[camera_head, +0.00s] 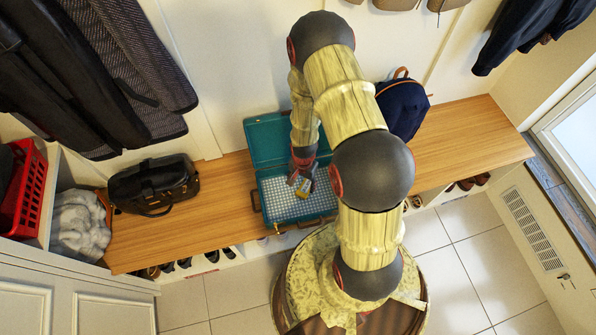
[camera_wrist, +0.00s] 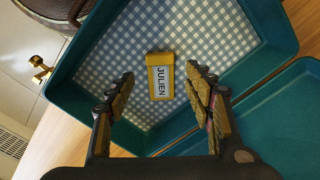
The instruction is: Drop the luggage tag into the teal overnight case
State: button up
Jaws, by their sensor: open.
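The teal overnight case (camera_head: 261,209) lies open on the wooden bench, with its lid back toward the wall and a blue-and-white checked lining. The luggage tag (camera_wrist: 160,76) is yellow with a white label reading JULIEN. It shows against the checked lining, within the case's walls; whether it rests on the lining or is just above it I cannot tell. In the head view the tag (camera_head: 304,189) appears just below my gripper (camera_head: 301,177). My gripper is over the case, pointing down, its fingers spread on either side of the tag with gaps visible.
A black handbag (camera_head: 153,184) stands left on the bench (camera_head: 210,215). A navy backpack (camera_head: 402,108) leans at the wall right of the case. Coats hang above both ends. A red basket (camera_head: 22,188) is far left. The bench's right end is clear.

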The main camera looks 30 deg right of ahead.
jog(key=shift+o, duration=0.3)
notch_tip(320, 180, up, 12)
dwell(0.6)
dwell(0.4)
